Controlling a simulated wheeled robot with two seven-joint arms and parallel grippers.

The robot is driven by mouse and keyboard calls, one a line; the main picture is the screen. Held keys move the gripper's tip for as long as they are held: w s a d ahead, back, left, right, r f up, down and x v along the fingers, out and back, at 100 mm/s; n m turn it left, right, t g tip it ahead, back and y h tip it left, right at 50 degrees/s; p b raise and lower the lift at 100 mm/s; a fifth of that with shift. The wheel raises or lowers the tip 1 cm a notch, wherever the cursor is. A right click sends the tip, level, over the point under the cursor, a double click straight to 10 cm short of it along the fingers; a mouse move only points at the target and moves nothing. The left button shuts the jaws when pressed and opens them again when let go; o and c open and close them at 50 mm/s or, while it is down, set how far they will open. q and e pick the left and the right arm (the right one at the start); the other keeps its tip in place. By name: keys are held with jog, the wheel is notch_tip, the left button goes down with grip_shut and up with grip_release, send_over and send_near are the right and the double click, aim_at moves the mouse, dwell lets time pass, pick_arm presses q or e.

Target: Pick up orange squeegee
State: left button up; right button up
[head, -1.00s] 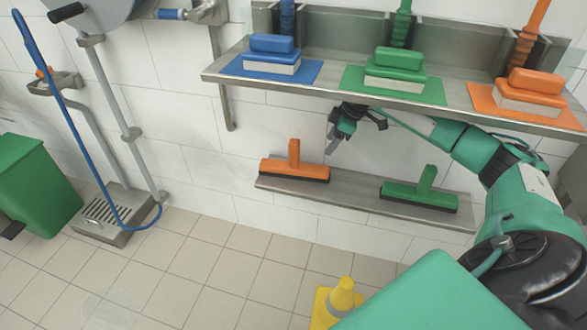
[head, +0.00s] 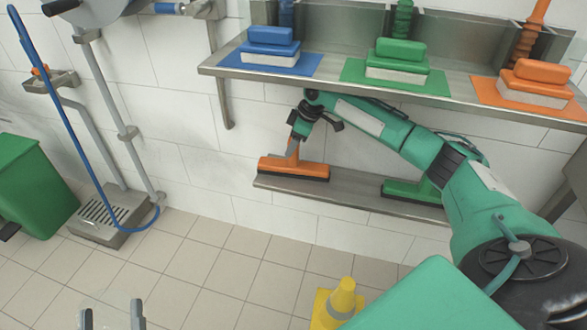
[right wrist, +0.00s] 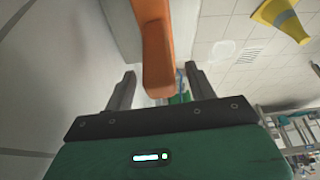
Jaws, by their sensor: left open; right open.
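The orange squeegee (head: 294,168) lies on the lower metal shelf, its handle pointing up. My right gripper (head: 296,137) is open and right at the handle. In the right wrist view, the orange handle (right wrist: 155,45) stands between the two open fingers of the right gripper (right wrist: 158,80), with a gap visible on both sides. In the head view the gripper covers the top of the handle. My left gripper (head: 112,316) shows only its two spread fingertips at the bottom left edge, open and empty.
The lower shelf (head: 340,193) also holds a green squeegee (head: 410,191), partly behind my right arm. The upper shelf (head: 330,80) above my arm carries blue, green and orange sponges. A yellow cone (head: 342,297) stands on the floor. A green bin (head: 32,185) is at left.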

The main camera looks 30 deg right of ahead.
jog(key=shift+x, duration=0.75)
grip_shut()
pick_arm(q)
jog(key=shift+a+r+t, duration=0.3)
jog(key=shift+r+t, duration=0.3)
jog(key=shift+r, duration=0.3)
pick_arm(e)
jog(key=shift+r, duration=0.15)
jog(key=shift+r, duration=0.15)
notch_tip(320, 180, up, 3)
jog(key=shift+r+p, duration=0.1)
jog(key=shift+p, duration=0.6)
pick_arm(q)
jog(key=s+f+g+y+p, duration=0.1)
jog(key=s+f+g, duration=0.1)
jog(key=f+g, duration=0.3)
jog(key=s+d+f+g+p, duration=0.1)
jog(key=s+f+g+p, duration=0.1)
jog(key=f+g, duration=0.3)
notch_tip(320, 180, down, 4)
jog(key=shift+s+d+f+m+g+y, duration=0.2)
jog(key=shift+s+d+m+g+y, duration=0.1)
jog(key=shift+y, duration=0.1)
pick_arm(e)
jog(key=s+a, duration=1.1)
jog(key=a, duration=0.2)
jog(key=shift+s+a, duration=0.35)
